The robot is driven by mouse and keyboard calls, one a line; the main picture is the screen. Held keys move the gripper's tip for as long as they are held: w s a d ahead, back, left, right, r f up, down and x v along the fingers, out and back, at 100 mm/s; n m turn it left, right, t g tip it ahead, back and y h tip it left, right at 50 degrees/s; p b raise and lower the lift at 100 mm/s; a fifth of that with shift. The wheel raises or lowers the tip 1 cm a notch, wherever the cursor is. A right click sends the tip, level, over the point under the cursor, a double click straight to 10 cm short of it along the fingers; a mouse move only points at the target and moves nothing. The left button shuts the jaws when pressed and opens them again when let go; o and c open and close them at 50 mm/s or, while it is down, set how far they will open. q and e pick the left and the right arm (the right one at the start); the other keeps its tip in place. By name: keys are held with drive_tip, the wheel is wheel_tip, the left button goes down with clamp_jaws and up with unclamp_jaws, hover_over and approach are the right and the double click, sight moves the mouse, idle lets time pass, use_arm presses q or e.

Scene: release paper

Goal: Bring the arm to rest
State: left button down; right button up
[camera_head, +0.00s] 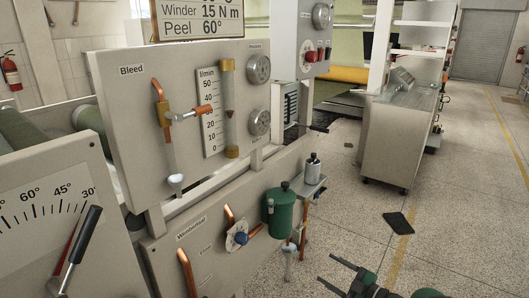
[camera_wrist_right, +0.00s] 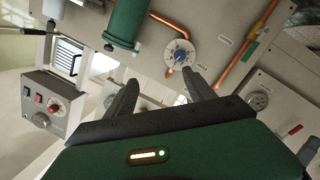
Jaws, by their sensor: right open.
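My right gripper (camera_head: 328,270) is at the bottom of the head view, in front of the panel and over the speckled floor. In the right wrist view its two dark fingers (camera_wrist_right: 162,83) stand apart with nothing between them. The round dial with a blue knob (camera_head: 240,238) on the lower panel is left of the gripper and apart from it. The dial also shows beyond the fingers in the wrist view (camera_wrist_right: 180,56). My left gripper is not in view.
A green canister (camera_head: 278,213) and a grey bottle (camera_head: 312,169) on a small shelf stand out from the lower panel. An angle scale with a black-handled lever (camera_head: 85,235) is at the left. A metal cabinet (camera_head: 388,143) stands at the back right. Floor at right is mostly clear.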

drive_tip(key=s+d+r+m+h+p, duration=0.1)
drive_tip(key=d+r+m+h+p, duration=0.1)
drive_tip(key=r+m+h+p, duration=0.4)
drive_tip(key=s+d+r+m+h+p, duration=0.1)
drive_tip(key=d+r+m+h+p, duration=0.1)
drive_tip(key=r+m+h+p, duration=0.45)
use_arm(q)
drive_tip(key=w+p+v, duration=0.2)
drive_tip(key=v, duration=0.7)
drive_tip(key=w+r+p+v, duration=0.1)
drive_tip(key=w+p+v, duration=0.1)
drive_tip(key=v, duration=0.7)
drive_tip(key=shift+p, duration=0.8)
use_arm(e)
drive_tip(key=s+a+r+m+g, duration=0.2)
drive_tip(key=s+g, duration=0.2)
drive_tip(key=s, duration=1.1)
drive_tip(key=s+a+r+m+g, duration=0.2)
drive_tip(key=s+g, duration=0.3)
drive_tip(key=s, duration=1)
drive_tip(key=shift+s+a+r+g, duration=0.2)
drive_tip(key=shift+a+r+g, duration=0.1)
drive_tip(key=shift+a+r, duration=0.45)
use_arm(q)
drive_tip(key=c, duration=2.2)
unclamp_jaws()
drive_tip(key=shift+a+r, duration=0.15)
